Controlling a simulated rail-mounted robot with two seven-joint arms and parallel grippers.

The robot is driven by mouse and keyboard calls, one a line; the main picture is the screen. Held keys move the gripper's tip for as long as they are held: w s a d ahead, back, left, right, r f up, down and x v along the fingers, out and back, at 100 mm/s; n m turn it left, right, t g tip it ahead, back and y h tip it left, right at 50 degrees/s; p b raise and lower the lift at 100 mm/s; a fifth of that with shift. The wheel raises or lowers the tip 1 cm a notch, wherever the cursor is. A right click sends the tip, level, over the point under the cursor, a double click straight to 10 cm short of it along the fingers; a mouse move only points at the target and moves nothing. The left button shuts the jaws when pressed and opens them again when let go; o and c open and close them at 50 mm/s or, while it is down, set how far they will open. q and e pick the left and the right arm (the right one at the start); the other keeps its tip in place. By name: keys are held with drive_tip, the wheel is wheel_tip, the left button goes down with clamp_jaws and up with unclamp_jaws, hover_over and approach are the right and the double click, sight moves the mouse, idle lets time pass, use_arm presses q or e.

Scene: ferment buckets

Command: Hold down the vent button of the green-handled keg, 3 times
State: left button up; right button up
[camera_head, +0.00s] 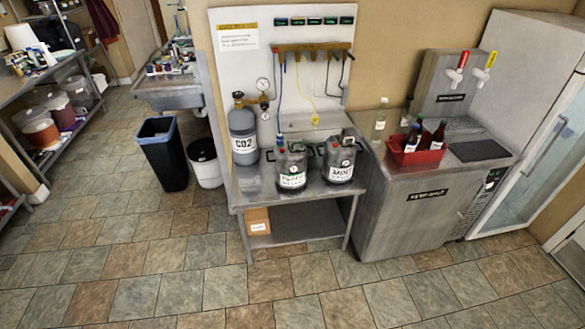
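Two grey metal kegs stand upright side by side on the steel table (255,196). The left keg (291,160) has a white label with green lettering. The right keg (340,155) has a white label with dark lettering. The keg tops are small in view, and I cannot make out a green handle or a vent button for certain. A blue item and a red item show near the top left of the left keg. Neither of my grippers is in view.
A grey CO2 cylinder (242,125) and gauge stand left of the kegs, under a hose manifold (310,48). A kegerator (405,208) with a red bottle crate (411,155) stands at right. Bins (163,155) are at left. The tiled floor in front is clear.

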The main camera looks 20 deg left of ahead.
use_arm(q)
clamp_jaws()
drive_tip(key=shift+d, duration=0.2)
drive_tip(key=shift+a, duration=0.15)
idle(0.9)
